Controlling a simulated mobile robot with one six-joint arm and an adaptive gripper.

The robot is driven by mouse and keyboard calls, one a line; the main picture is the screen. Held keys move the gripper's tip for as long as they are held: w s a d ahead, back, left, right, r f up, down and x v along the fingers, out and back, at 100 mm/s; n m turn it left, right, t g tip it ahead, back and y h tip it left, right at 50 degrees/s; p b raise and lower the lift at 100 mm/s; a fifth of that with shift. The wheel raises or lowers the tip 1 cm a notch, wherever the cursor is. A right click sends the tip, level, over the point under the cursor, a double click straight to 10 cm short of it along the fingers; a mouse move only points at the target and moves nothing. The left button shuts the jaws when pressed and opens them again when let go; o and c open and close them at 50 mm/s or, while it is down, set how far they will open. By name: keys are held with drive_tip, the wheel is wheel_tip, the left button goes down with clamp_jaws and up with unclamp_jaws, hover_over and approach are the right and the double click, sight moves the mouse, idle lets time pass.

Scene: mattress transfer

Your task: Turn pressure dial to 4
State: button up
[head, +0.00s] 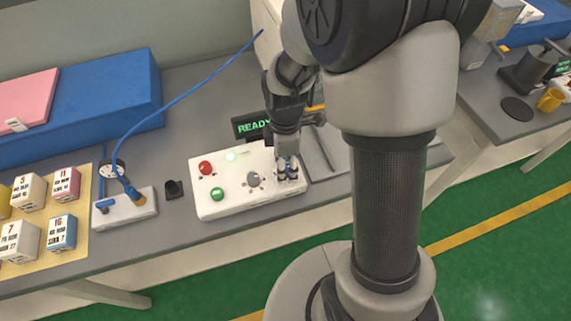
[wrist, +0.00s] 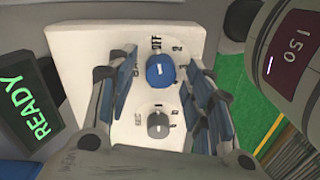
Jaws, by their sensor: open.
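A white control box (head: 230,203) stands on the grey bench and also fills the middle of the wrist view (wrist: 100,40). It has a blue dial (wrist: 160,71) with a white mark and printed labels around it; one looks like OFF, another like 2. A grey dial (wrist: 158,124) sits beside it and shows in the head view (head: 253,180). I cannot read which one is labelled pressure. My gripper (head: 287,172) is open over the right end of the box. In the wrist view its fingers (wrist: 160,78) stand on either side of the blue dial, apparently not touching it.
A white valve block (head: 125,211) with a blue hose and labelled boxes (head: 62,231) are to the left.

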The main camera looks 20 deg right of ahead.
drive_tip(key=c, duration=1)
drive_tip(key=shift+c, duration=0.2)
